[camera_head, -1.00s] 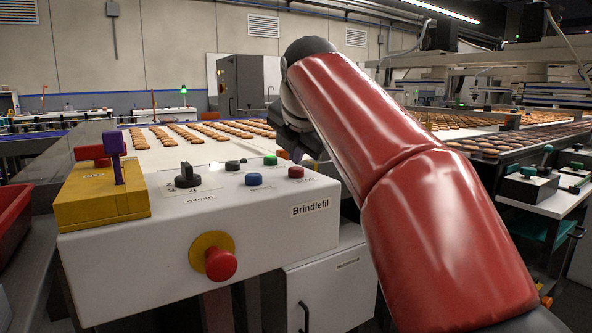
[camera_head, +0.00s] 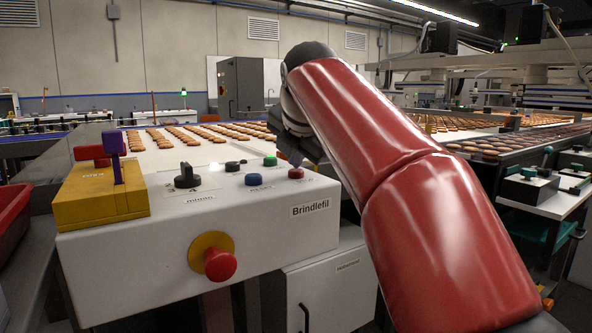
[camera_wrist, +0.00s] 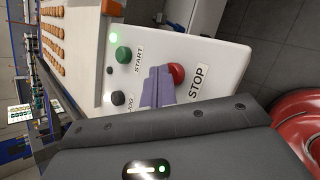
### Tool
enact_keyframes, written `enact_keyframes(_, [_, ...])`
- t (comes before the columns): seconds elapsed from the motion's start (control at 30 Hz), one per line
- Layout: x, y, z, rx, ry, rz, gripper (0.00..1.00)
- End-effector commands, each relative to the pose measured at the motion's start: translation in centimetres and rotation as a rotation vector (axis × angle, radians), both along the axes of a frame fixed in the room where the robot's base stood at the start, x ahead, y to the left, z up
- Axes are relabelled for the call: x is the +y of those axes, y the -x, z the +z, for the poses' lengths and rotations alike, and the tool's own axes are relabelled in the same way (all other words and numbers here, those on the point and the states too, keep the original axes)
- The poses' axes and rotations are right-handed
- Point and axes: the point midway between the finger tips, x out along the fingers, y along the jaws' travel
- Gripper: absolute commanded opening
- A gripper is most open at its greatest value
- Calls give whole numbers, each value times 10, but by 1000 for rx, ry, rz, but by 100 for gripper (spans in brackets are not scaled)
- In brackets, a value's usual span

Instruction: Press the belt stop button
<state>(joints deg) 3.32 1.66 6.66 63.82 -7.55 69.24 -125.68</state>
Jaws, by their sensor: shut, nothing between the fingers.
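The red stop button (camera_head: 296,173) sits near the right end of the white control panel's sloped top. In the wrist view the red button (camera_wrist: 177,73), beside a STOP label, is partly covered by my fingers. My gripper (camera_head: 296,160) is shut and empty, its purple-grey fingertips just above the button. In the wrist view the gripper (camera_wrist: 158,78) overlaps the button's left side. I cannot tell whether it touches. The button does not look visibly pushed in.
A green START button (camera_wrist: 123,54) and a black JOG button (camera_wrist: 118,98) are close by. A blue button (camera_head: 253,179), a rotary knob (camera_head: 187,176) and a red mushroom button on yellow (camera_head: 219,263) share the panel. A yellow block (camera_head: 101,196) stands at left. Biscuits lie behind.

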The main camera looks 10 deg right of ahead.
Motion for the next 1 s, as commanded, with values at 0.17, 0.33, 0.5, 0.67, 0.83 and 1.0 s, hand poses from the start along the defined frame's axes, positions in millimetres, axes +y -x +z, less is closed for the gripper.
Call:
enact_keyframes(0.17, [0, 0, -3, 1, 0, 0, 0])
enact_keyframes(0.33, [0, 0, -5, 1, 0, 0, 0])
enact_keyframes(0.5, [0, 0, -5, 2, -1, 1, 0])
enact_keyframes(0.67, [0, 0, -3, 2, -1, 1, 0])
enact_keyframes(0.83, [0, 0, 7, 1, 0, 0, 0])
enact_keyframes(1.0, [0, 0, 16, 1, 0, 0, 0])
